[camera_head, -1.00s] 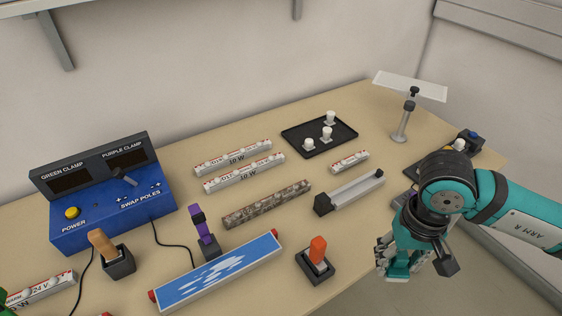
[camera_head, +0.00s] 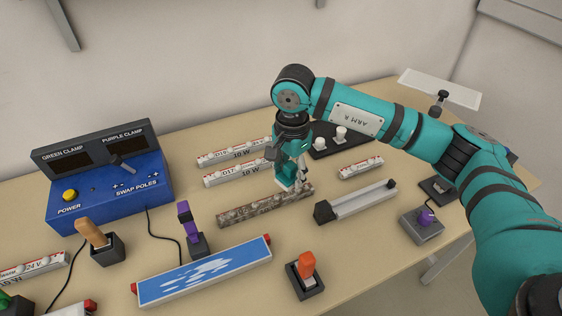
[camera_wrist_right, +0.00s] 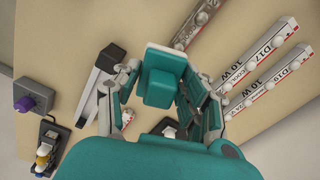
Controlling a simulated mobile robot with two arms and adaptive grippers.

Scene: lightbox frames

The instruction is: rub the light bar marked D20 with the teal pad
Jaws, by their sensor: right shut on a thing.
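The teal pad (camera_head: 285,184) is in my right gripper (camera_head: 294,178), which is shut on it. The pad also shows in the right wrist view (camera_wrist_right: 160,82), between the fingers. The pad is at the right end of a brown, grimy light bar (camera_head: 255,209); I cannot tell whether it touches it. This bar also shows in the right wrist view (camera_wrist_right: 197,22), partly behind the pad. No D20 mark is legible on it. White bars marked D17 (camera_wrist_right: 262,58) and D19 (camera_wrist_right: 270,82) lie beside it. My left gripper is not in view.
A grey channel fixture (camera_head: 355,202) and a short light bar (camera_head: 361,168) lie right of the pad. A black tray (camera_head: 322,148) with white pegs is behind. A blue-faced panel (camera_head: 205,272), clamp holders and a blue power box (camera_head: 110,195) stand front and left.

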